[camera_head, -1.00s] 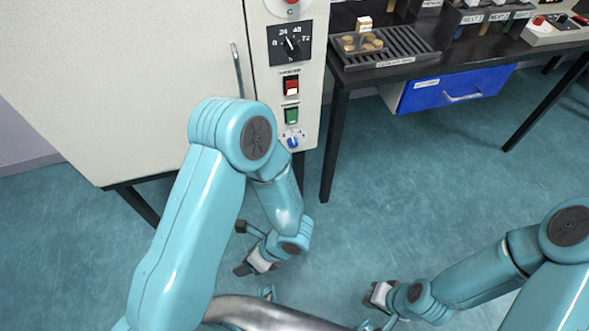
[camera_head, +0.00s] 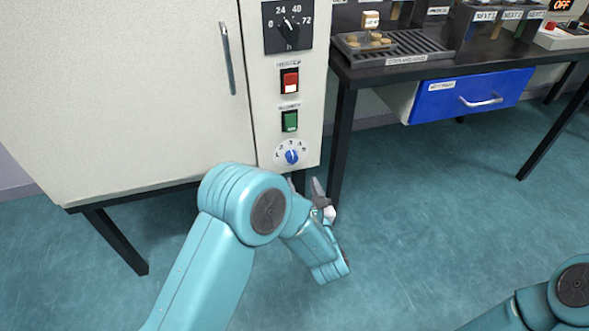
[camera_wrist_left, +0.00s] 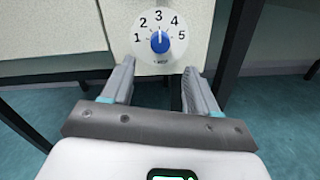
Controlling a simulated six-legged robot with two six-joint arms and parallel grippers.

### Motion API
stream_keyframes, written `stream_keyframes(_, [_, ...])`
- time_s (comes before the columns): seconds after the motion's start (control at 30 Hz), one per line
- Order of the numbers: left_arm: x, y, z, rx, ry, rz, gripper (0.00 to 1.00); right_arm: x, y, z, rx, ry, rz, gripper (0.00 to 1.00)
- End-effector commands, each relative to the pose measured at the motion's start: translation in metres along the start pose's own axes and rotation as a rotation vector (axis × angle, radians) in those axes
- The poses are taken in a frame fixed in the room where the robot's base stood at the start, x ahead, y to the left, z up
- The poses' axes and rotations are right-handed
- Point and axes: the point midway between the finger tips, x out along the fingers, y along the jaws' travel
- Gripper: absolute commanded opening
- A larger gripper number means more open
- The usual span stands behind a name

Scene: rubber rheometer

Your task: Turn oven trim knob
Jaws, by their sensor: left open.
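The oven trim knob (camera_head: 292,157) is a small blue knob on a white dial at the bottom of the oven's control panel. In the left wrist view the blue knob (camera_wrist_left: 160,41) sits on a dial numbered 1 to 5, with its pointer up near 3. My left gripper (camera_wrist_left: 155,75) is open and empty, its two fingers below and to either side of the knob, apart from it. In the head view my left gripper (camera_head: 318,192) is partly hidden by its own wrist, just below and right of the dial. My right gripper is out of view.
The white oven (camera_head: 120,90) has a door handle (camera_head: 227,58), a red switch (camera_head: 289,81), a green switch (camera_head: 290,121) and a timer dial (camera_head: 289,27). A black bench (camera_head: 430,72) with a blue drawer (camera_head: 470,95) stands to the right. The floor before it is clear.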

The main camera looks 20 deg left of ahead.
Motion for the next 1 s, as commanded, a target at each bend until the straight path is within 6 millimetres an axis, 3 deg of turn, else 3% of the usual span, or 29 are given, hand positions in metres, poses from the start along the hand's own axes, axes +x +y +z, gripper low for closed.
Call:
stream_keyframes(0.1, [0.029,0.001,-0.003,-0.003,0.0,0.005,0.59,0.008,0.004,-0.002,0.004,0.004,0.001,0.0])
stream_keyframes(0.3, [0.065,0.0,-0.002,-0.002,0.001,0.003,0.59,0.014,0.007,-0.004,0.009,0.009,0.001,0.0])
stream_keyframes(0.5, [0.079,0.0,-0.001,-0.001,0.002,0.001,0.59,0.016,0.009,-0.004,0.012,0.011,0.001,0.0])
stream_keyframes(0.77, [0.081,0.0,0.0,0.0,0.002,0.0,0.59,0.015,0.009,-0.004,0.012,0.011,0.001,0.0])
stream_keyframes(0.93, [0.08,0.0,-0.001,0.0,0.002,0.0,0.07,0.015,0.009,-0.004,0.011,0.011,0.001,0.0])
stream_keyframes(1.0, [0.08,0.0,-0.001,0.0,0.002,0.0,0.03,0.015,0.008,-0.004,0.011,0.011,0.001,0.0])
